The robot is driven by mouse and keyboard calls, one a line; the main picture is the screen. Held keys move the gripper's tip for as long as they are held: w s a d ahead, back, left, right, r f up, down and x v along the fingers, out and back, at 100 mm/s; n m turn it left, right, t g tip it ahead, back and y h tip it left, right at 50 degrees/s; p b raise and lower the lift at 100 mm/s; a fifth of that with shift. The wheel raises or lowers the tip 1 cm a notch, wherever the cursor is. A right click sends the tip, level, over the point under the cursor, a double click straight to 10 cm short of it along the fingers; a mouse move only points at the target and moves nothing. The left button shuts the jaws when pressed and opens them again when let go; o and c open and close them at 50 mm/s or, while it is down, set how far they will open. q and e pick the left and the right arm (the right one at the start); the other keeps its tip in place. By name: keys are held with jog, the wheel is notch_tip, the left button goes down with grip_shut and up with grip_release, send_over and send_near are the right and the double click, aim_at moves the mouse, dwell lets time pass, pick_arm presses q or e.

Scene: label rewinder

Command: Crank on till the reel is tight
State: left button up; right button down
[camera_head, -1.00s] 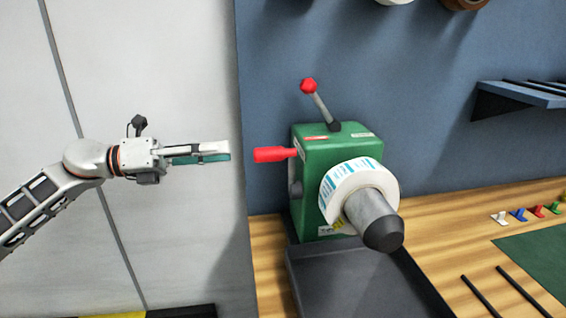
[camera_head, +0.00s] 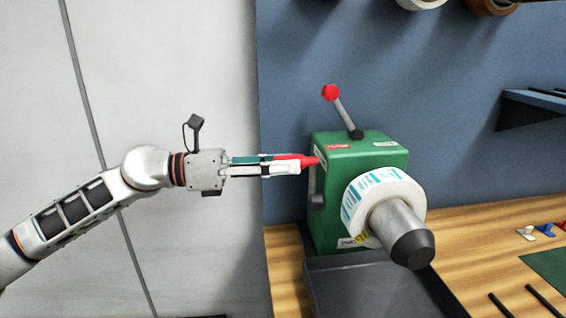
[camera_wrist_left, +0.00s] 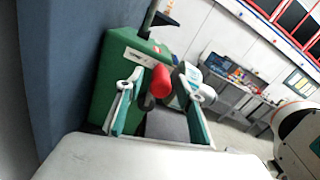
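The green rewinder (camera_head: 335,165) stands on the wooden bench. Its red crank handle (camera_head: 309,160) points left from the side, and the handle's end (camera_wrist_left: 160,82) shows in the left wrist view. A white label reel (camera_head: 358,206) sits around the grey spindle. My left gripper (camera_head: 285,163) is at the crank handle, with its fingers on either side. In the left wrist view the fingers (camera_wrist_left: 160,100) are spread, with gaps beside the red handle. Whether the reel is tight cannot be told. My right gripper is not in view.
A red-knobbed lever (camera_head: 342,108) rises from the rewinder's top. A dark tray (camera_head: 370,290) lies in front. A wall shelf (camera_head: 530,108) and small coloured pieces (camera_head: 545,231) are at the right.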

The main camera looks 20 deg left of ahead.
pick_arm(q)
jog(key=shift+w+d, duration=0.1)
jog(key=shift+d, duration=0.1)
jog(key=shift+c, duration=0.3)
grip_shut()
